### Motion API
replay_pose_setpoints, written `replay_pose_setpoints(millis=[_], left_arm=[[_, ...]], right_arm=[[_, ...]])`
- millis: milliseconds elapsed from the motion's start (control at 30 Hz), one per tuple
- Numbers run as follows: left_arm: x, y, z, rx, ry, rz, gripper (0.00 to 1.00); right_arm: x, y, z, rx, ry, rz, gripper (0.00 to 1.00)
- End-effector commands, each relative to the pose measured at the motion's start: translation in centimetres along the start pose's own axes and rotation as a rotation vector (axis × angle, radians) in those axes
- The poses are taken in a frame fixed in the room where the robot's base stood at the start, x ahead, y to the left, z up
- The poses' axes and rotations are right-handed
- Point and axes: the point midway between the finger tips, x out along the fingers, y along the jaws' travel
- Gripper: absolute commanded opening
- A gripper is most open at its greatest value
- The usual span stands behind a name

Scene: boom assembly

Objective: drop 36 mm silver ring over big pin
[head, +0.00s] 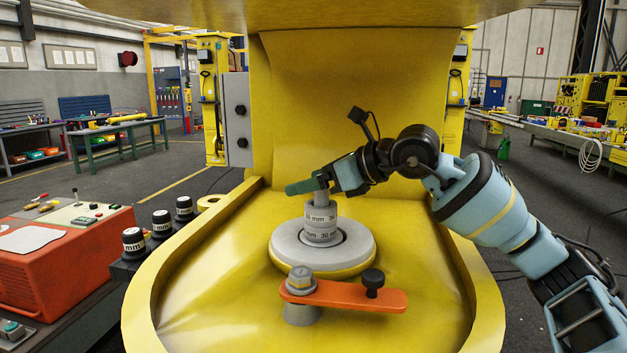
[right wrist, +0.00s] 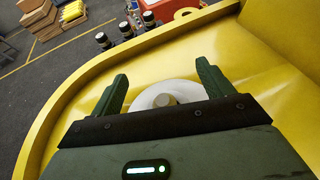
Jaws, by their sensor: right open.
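The big pin (head: 321,199) stands upright in the middle of the yellow boom part. Two silver rings with printed mm marks sit around it, an upper ring (head: 320,219) directly on a lower ring (head: 320,238); I cannot read the upper size surely. A wide pale grey collar (head: 285,247) surrounds their base. My right gripper (head: 305,187) is at the pin's top, above the rings, and hides part of the tip. In the right wrist view my right gripper (right wrist: 165,84) is open, with the pin top (right wrist: 166,100) between and beyond its fingers. My left gripper is not in view.
An orange lever (head: 345,296) with a bolt and black knob lies in front of the pin. Several black-topped cylinders with mm marks (head: 133,241) stand left, beside an orange box (head: 65,262). The yellow rim (head: 150,290) curves around, and a yellow wall (head: 350,110) rises behind.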

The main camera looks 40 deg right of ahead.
Motion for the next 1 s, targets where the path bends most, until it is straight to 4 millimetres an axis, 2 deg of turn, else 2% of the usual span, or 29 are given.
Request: replay_pose_setpoints(millis=[233,467,700,1000], left_arm=[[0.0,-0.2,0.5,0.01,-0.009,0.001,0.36],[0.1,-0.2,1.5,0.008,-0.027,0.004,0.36],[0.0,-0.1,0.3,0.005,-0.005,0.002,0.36],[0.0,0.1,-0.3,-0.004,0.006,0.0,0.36]], right_arm=[[-0.2,-0.1,-0.3,0.002,0.006,-0.001,0.8],[-2.3,-0.1,-0.4,-0.001,0.011,-0.003,0.8],[-3.8,-0.2,-0.5,-0.003,0.008,0.003,0.8],[-4.8,-0.2,-0.4,-0.002,0.007,0.003,0.8]])
